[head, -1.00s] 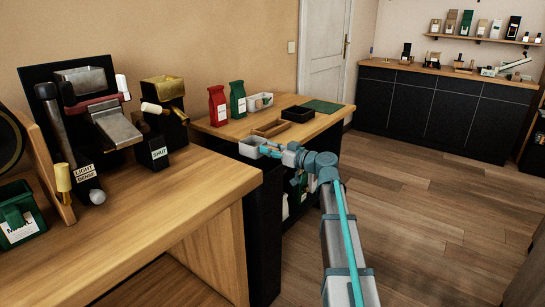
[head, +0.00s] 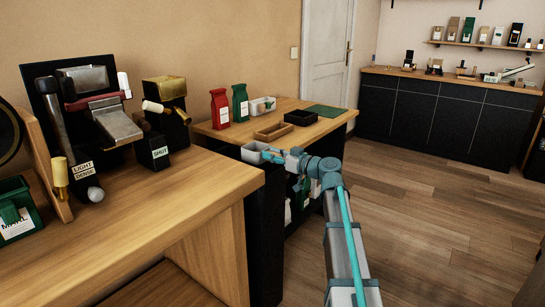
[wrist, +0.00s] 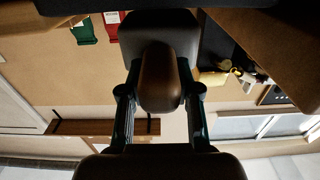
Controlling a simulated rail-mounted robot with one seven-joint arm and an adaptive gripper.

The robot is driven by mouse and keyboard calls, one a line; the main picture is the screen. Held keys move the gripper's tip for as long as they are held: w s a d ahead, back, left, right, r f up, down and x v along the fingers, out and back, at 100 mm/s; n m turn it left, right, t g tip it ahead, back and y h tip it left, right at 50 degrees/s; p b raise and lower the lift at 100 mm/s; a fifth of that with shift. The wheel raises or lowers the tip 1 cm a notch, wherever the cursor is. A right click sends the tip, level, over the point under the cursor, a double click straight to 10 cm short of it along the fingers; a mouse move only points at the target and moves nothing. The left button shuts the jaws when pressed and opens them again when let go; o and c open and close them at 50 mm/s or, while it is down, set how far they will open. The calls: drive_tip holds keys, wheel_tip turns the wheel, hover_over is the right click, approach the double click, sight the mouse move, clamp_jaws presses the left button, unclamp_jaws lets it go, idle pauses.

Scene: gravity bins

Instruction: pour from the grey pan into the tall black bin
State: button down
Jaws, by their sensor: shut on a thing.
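The grey pan (head: 255,153) is at the near edge of the back counter in the head view, at the end of my arm. My gripper (head: 273,155) is shut on it from the right. The pan looks about level; its contents cannot be made out. In the wrist view, a brown rounded piece, seemingly the pan's handle (wrist: 160,78), lies between the fingers. A tall black shape, apparently the tall black bin (head: 266,235), stands below the pan between the two counters. Its opening is hidden, so I cannot tell whether the pan is right over it.
The back counter holds red (head: 219,108) and green (head: 240,102) bags, a white tub (head: 262,106), a wooden tray (head: 272,131) and a black tray (head: 301,118). The near wooden counter (head: 190,200) carries dispensers labelled SHUT and LIGHT DENSE. Open floor lies right.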

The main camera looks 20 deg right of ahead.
drive_tip(key=shift+f+b, duration=0.65)
drive_tip(key=shift+f, duration=0.2)
drive_tip(key=shift+r+p, duration=0.65)
drive_tip(key=shift+p, duration=0.2)
drive_tip(key=r+g+h+p, duration=0.1)
drive_tip(key=p, duration=0.2)
drive_tip(key=r+g+p, duration=0.1)
drive_tip(key=p, duration=0.3)
drive_tip(key=r+g+h+p, duration=0.1)
drive_tip(key=p, duration=0.3)
drive_tip(key=shift+w+a+r+h, duration=0.15)
drive_tip(key=shift+w+r+h, duration=0.15)
drive_tip(key=shift+r, duration=0.1)
drive_tip(key=g+p, duration=0.1)
drive_tip(key=p, duration=0.2)
drive_tip(key=w+r+g+h+p, duration=0.1)
drive_tip(key=p, duration=0.2)
drive_tip(key=shift+a+r+h, duration=0.2)
drive_tip(key=shift+a+h, duration=0.1)
drive_tip(key=shift+a, duration=0.05)
drive_tip(key=g+p, duration=0.1)
drive_tip(key=p, duration=0.1)
drive_tip(key=r+g+h+p, duration=0.1)
drive_tip(key=p, duration=0.1)
drive_tip(key=shift+w+a+r+p, duration=0.15)
drive_tip(key=shift+w+a+p, duration=0.15)
drive_tip(key=shift+w, duration=0.05)
drive_tip(key=shift+f, duration=0.25)
drive_tip(key=shift+r, duration=0.1)
